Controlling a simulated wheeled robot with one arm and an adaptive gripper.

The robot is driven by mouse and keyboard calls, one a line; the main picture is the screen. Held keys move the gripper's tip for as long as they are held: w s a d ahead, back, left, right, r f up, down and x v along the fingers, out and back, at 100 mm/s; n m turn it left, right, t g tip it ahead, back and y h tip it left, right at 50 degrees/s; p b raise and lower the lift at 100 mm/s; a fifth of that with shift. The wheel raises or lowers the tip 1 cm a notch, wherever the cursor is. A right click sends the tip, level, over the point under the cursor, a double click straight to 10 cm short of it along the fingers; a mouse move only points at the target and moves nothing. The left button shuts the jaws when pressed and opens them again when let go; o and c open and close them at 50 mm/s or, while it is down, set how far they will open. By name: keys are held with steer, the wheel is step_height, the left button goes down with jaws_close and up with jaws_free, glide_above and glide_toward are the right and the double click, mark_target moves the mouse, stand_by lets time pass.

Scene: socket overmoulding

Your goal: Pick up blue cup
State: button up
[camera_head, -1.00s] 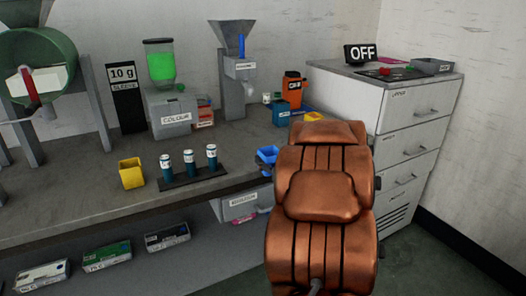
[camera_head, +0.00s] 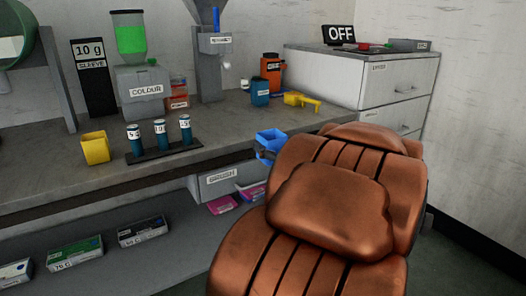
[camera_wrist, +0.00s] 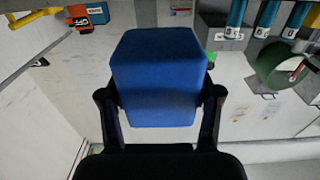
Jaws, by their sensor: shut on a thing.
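The blue cup (camera_head: 270,138) is a square, open-topped container in the head view, beyond my brown arm and by the bench's front edge. In the wrist view the same cup (camera_wrist: 160,80) fills the middle, with one flat blue side facing the camera. My gripper (camera_wrist: 160,105) is shut on it, with a dark finger against each of its left and right sides. In the head view my gripper (camera_head: 264,155) is mostly hidden by my arm, with only a dark part showing beside the cup.
A yellow cup (camera_head: 95,148) and a rack (camera_head: 165,152) of three blue vials stand on the bench (camera_head: 60,175). A blue container (camera_head: 259,92), an orange container (camera_head: 271,65) and a yellow scoop (camera_head: 300,99) stand farther back. A drawer cabinet (camera_head: 390,85) is at right.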

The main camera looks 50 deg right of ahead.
steer(key=b+v, duration=0.2)
steer(key=v, duration=0.5)
steer(key=shift+s+b, duration=0.3)
steer(key=shift+s, duration=0.05)
steer(key=shift+a+r, duration=0.1)
